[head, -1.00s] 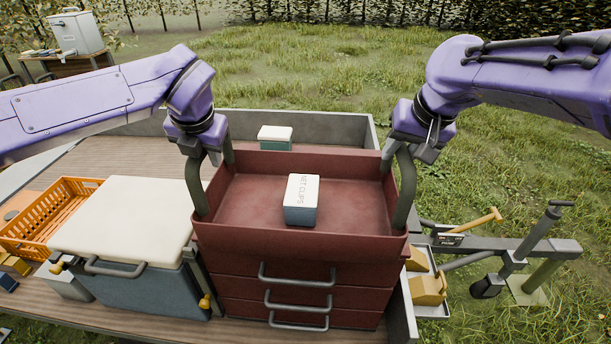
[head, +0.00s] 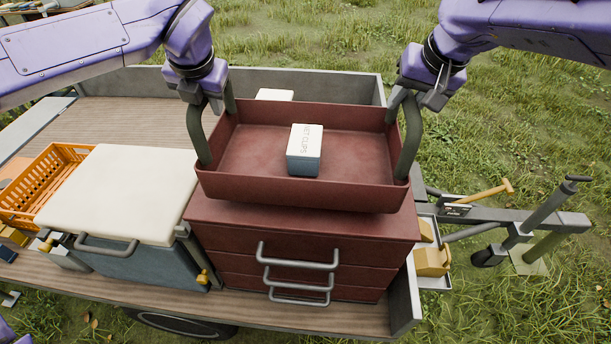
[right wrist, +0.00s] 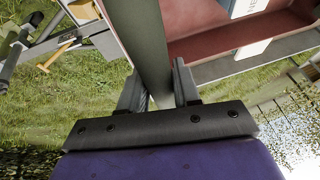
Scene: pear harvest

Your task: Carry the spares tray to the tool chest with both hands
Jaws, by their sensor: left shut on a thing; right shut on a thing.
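The spares tray (head: 300,188) is a shallow dark-red tray with a grey upright handle at each end. It looks about level. My left gripper (head: 213,102) is shut on its left handle (head: 195,135). My right gripper (head: 412,102) is shut on its right handle (head: 410,150), which also stands between the fingers in the right wrist view (right wrist: 158,88). A white and blue-grey box marked NET CLIPS (head: 304,165) sits inside the tray. The tool chest (head: 225,240) is dark red with grey drawer handles. The tray is over its back part; any gap beneath is hidden.
A cooler with a cream lid (head: 120,195) and an orange crate (head: 45,185) stand left of the chest on the wooden trailer bed. The trailer's grey side wall (head: 404,300) is close at right. A white-topped box (head: 274,95) is behind the tray.

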